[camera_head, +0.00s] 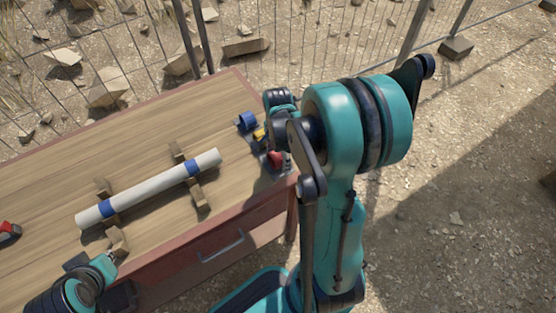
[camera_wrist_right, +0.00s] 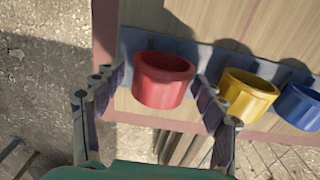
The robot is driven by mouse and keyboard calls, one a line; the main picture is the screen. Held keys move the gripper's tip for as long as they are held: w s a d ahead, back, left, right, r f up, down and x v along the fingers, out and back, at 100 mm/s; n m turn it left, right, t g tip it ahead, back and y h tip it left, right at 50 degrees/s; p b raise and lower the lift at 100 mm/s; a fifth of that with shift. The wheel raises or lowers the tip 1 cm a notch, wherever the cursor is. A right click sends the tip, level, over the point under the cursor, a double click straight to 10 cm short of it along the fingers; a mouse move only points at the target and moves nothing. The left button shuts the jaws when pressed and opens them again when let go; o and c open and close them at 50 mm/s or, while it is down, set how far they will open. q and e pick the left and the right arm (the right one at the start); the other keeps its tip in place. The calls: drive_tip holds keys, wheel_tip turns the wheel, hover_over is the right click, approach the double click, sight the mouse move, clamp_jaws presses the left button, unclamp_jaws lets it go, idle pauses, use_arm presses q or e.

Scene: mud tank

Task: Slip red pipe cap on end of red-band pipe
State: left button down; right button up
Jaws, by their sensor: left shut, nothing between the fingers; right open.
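The red pipe cap (camera_wrist_right: 163,82) sits on a grey strip at the table's edge. In the right wrist view it lies between the spread fingers of my right gripper (camera_wrist_right: 155,92), which is open. In the head view a little of the red cap (camera_head: 276,159) shows beside my right arm, which hides most of that gripper. The pipe in clear view is white with blue bands (camera_head: 152,187) and lies on wooden supports. I see no red-band pipe for certain. My left gripper (camera_head: 108,264) is shut and empty near the pipe's left end.
A yellow cap (camera_wrist_right: 247,97) and a blue cap (camera_wrist_right: 300,107) stand in a row beside the red one. A partly cut-off red and dark object (camera_head: 8,231) lies at the table's left edge. The wooden tabletop (camera_head: 120,140) behind the pipe is clear.

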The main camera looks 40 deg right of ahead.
drive_tip(key=c, duration=0.9)
drive_tip(key=shift+r, duration=0.1)
wheel_tip(320, 180, up, 8)
drive_tip(key=p, duration=0.6)
drive_tip(key=shift+p, duration=0.3)
